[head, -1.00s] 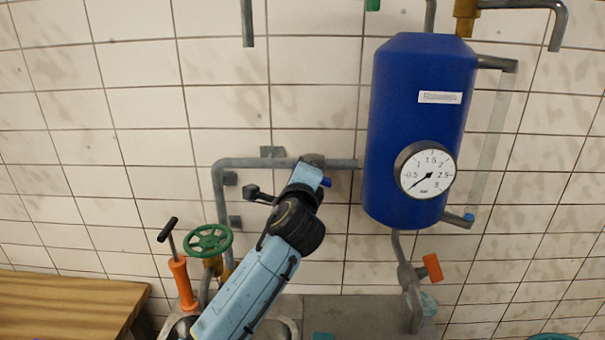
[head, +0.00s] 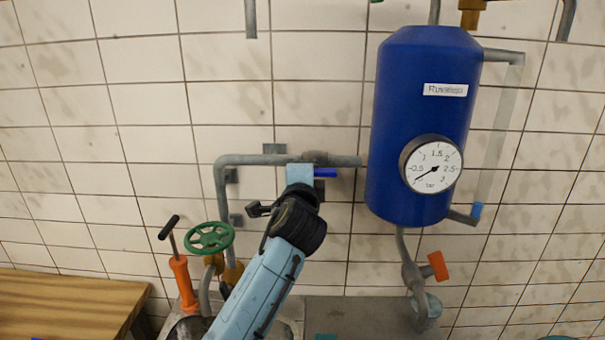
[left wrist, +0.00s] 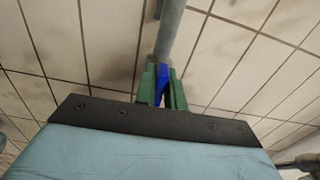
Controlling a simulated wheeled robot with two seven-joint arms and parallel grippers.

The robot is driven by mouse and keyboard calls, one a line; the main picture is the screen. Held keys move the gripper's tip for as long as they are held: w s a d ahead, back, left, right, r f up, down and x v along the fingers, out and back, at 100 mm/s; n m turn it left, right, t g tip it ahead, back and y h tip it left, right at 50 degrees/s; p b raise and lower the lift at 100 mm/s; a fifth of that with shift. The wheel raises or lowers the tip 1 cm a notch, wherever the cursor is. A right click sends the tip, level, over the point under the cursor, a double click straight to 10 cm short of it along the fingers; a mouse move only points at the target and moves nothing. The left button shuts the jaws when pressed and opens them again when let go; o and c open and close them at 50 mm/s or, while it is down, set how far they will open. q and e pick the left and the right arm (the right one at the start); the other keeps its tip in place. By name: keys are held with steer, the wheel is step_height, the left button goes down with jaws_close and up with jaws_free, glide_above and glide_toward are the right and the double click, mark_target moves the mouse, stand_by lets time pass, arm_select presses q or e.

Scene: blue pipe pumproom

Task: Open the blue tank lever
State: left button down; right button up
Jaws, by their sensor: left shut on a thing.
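The blue tank (head: 420,130) hangs on the tiled wall, with a white label and a round dial gauge (head: 431,166) on its front. A grey pipe (head: 260,160) runs into its left side and carries a valve with a blue lever (head: 326,172). The lever's visible end points right, roughly along the pipe. My left gripper (head: 304,174) is at this valve; its fingers are mostly hidden in the head view. In the left wrist view, the green fingers of my left gripper (left wrist: 161,90) are shut on the blue lever (left wrist: 161,82). My right gripper is not in view.
A green handwheel (head: 209,238) and an orange pump with a black T-handle (head: 182,280) stand left of my arm. An orange valve handle (head: 438,265) is below the tank. A wooden bench (head: 70,300) is at lower left.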

arm_select(q)
steer(key=c, duration=1.5)
jaws_free()
steer(key=shift+s, duration=0.15)
steer(key=s+b, duration=0.2)
steer(key=s, duration=1.1)
steer(key=shift+s, duration=0.1)
